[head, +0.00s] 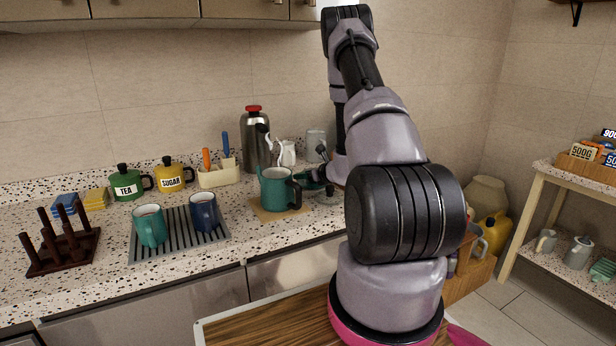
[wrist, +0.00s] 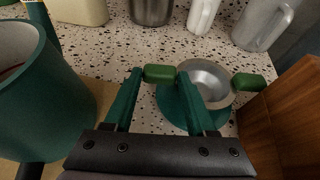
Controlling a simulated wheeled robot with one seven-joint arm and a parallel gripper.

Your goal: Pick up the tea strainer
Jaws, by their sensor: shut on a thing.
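The tea strainer (wrist: 207,80) shows in the wrist view as a small silver metal bowl with a stubby green handle on each side. My gripper (wrist: 160,74) has its two fingertips on either side of the left green handle and is shut on it. A round teal dish (wrist: 170,108) lies beneath the strainer, partly hidden by my right finger. I cannot tell whether the strainer touches it. In the head view my gripper (head: 322,168) is small, partly hidden by my arm, just right of the large teal pot (head: 276,190).
The teal pot also stands close at the left in the wrist view (wrist: 40,110). A wooden block (wrist: 285,118) stands close at the right. A grey mug (wrist: 262,22), a white jug (wrist: 203,14) and a steel flask (head: 255,140) stand behind. The speckled counter (head: 100,290) has free room at its front left.

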